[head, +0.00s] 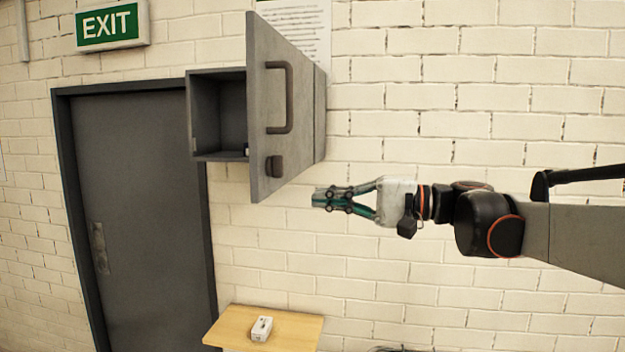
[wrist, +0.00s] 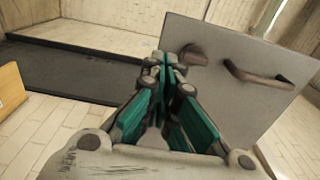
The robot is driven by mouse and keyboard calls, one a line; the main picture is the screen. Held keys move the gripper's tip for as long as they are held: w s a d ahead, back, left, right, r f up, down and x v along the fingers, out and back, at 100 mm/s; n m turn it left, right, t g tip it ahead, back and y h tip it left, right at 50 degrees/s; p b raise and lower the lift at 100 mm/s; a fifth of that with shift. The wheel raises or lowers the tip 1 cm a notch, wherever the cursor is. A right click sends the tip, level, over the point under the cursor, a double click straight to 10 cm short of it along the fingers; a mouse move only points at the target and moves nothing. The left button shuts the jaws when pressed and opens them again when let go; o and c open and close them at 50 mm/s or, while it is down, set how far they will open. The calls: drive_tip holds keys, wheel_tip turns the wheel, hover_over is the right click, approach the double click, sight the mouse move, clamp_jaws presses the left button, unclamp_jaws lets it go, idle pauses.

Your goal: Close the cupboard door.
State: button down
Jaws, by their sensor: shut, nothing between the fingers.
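A grey wall cupboard (head: 218,115) hangs on the brick wall, and its door (head: 268,115) stands wide open, swung out from the wall. The door has a dark bar handle (head: 290,98) and a round knob or lock (head: 274,166) below it. In the wrist view the door (wrist: 255,95) shows at the right, with its handle (wrist: 255,76) and knob (wrist: 193,54). My gripper (head: 318,198) is shut and empty. In the head view it appears just right of the door's lower part. I cannot tell whether it touches the door.
A grey exit door (head: 140,200) stands at the left, under a green EXIT sign (head: 107,27). A small wooden table (head: 290,325) with a white box (head: 262,329) is below the cupboard. The wall to the right of the cupboard is bare except for a posted sheet (head: 300,22).

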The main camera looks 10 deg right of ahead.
sight(269, 194)
drive_tip(key=p+x, duration=0.1)
drive_tip(key=x, duration=0.6)
drive_tip(key=shift+a+r, duration=0.1)
drive_tip(key=shift+w+a, duration=0.1)
drive_tip(key=shift+a, duration=0.35)
